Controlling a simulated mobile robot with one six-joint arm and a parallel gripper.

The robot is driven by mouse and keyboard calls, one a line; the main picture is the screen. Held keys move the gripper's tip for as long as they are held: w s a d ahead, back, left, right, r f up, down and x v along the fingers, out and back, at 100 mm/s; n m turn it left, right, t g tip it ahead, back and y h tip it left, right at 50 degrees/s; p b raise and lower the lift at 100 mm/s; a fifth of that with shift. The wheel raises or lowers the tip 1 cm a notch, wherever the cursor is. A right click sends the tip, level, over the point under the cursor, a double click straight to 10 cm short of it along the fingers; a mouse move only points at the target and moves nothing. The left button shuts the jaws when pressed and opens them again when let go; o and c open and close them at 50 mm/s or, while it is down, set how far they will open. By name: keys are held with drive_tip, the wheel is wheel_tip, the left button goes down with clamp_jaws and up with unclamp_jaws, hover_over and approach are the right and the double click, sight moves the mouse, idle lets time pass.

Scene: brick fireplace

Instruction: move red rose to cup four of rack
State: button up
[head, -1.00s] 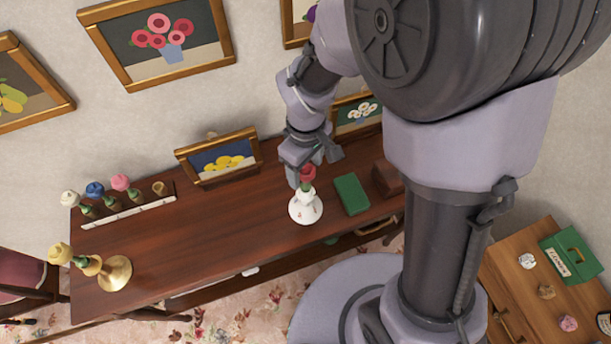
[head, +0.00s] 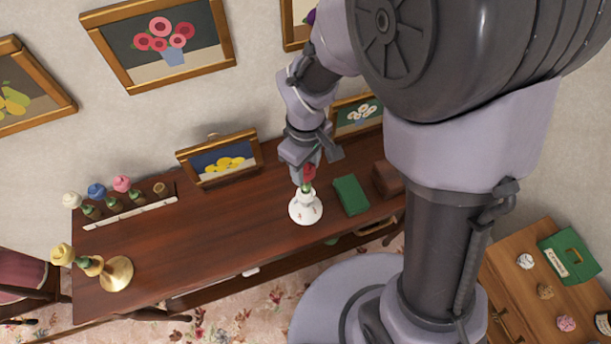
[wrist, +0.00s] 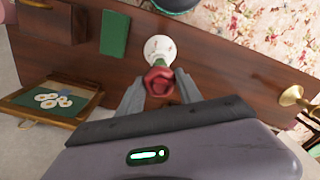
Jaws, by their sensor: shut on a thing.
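The red rose (head: 309,172) stands in the mouth of a white vase (head: 306,208) on the brown table. My gripper (head: 307,180) is shut on the rose from above; the wrist view shows the red bloom (wrist: 158,82) between the two fingers, with the vase (wrist: 160,49) beyond it. The rack (head: 130,213) lies at the table's left end. It carries a white, a blue and a pink rose in its cups, and the rightmost cup (head: 160,190) has no bloom. The rose's lower stem is hidden inside the vase.
A green book (head: 351,195) and a brown box (head: 387,180) are right of the vase. A framed lemon picture (head: 220,158) stands at the back. A brass holder (head: 116,273) with a yellow rose (head: 62,254) is front left. The table's middle is clear.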

drive_tip(key=shift+r+p, duration=0.75)
drive_tip(key=shift+r, duration=0.35)
drive_tip(key=shift+r+p, duration=0.8)
drive_tip(key=shift+r, duration=0.05)
drive_tip(key=shift+f, duration=0.1)
